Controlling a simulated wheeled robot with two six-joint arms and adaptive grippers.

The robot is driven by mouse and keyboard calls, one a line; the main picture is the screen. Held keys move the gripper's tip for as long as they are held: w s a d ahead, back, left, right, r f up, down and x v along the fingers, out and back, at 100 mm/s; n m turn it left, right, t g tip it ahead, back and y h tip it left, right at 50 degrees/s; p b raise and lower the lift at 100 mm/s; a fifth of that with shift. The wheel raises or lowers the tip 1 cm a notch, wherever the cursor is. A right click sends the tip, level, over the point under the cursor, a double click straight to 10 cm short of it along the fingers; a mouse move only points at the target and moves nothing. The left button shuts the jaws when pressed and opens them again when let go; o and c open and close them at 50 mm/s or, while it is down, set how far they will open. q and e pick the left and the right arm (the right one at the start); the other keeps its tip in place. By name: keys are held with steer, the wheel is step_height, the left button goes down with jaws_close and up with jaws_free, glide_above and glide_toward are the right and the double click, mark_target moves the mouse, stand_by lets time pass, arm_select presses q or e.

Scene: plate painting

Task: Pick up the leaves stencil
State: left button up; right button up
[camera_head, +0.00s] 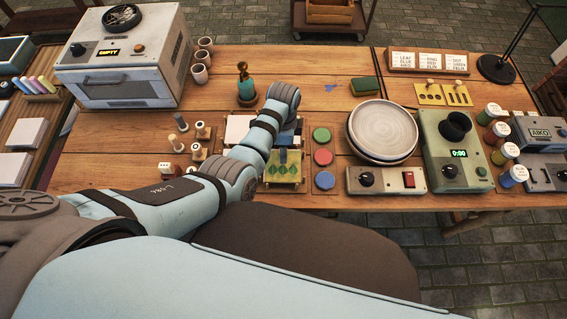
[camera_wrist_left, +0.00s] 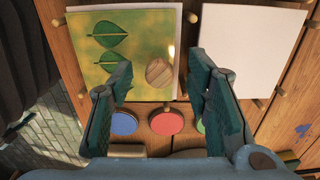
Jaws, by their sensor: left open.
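The leaves stencil (camera_wrist_left: 148,30) is a yellow-green square with green leaf shapes and a round wooden knob (camera_wrist_left: 158,72). It lies flat among small wooden pegs and also shows in the head view (camera_head: 272,185), partly covered by my left arm. My left gripper (camera_wrist_left: 160,68) is open over the stencil, one finger on each side of the knob. I see no clear contact between fingers and knob. In the head view the left gripper (camera_head: 283,156) points down over the stencil. My right gripper is in neither view.
A white square (camera_wrist_left: 250,45) lies beside the stencil. Red (camera_head: 323,157), blue (camera_head: 325,180) and green (camera_head: 321,134) discs sit to its right. A grey turntable (camera_head: 383,130) and control box (camera_head: 386,180) stand further right. Other yellow stencils (camera_head: 429,95) lie behind. Stamps (camera_head: 199,152) stand left.

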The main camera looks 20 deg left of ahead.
arm_select(q)
steer(key=shift+f, duration=0.75)
steer(key=shift+r, duration=0.1)
jaws_close()
